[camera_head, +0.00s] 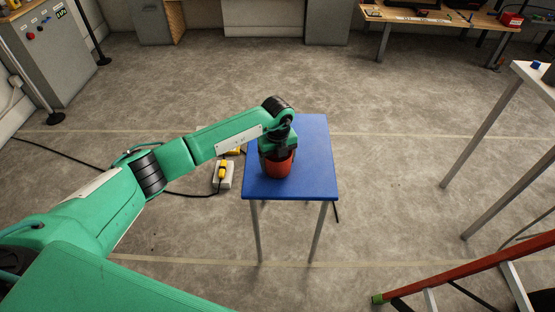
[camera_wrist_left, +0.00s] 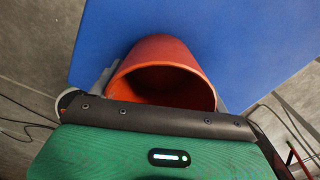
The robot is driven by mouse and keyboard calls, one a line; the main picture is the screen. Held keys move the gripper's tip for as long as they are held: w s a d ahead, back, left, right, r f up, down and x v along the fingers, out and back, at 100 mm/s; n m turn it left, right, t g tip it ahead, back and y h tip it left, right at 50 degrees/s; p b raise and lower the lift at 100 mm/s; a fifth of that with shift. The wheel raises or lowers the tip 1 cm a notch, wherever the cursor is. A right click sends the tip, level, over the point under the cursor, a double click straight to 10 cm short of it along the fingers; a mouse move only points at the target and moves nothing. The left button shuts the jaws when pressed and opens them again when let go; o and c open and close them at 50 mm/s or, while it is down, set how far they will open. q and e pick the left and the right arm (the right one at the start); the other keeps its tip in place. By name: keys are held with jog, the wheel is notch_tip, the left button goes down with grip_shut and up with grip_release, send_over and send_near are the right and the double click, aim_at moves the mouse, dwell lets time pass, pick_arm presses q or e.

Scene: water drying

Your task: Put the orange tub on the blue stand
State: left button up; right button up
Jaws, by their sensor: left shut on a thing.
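The orange tub (camera_head: 279,165) is at the front left part of the blue stand's top (camera_head: 308,180), with its lower part showing below my left gripper (camera_head: 277,153). In the left wrist view the tub (camera_wrist_left: 165,55) sits between the jaws with its open mouth toward the camera. My left gripper (camera_wrist_left: 160,85) is shut on the tub. The blue top (camera_wrist_left: 230,40) fills the view behind it. I cannot tell whether the tub's base touches the stand. My right gripper is not in view.
A white power strip with a yellow plug (camera_head: 222,173) and black cable lies on the floor left of the stand. A red ladder-like frame (camera_head: 470,268) is at the lower right. A white table (camera_head: 535,78) stands at right. Floor between is clear.

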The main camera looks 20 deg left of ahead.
pick_arm(q)
jog(key=shift+f, duration=0.1)
jog(key=o, duration=1)
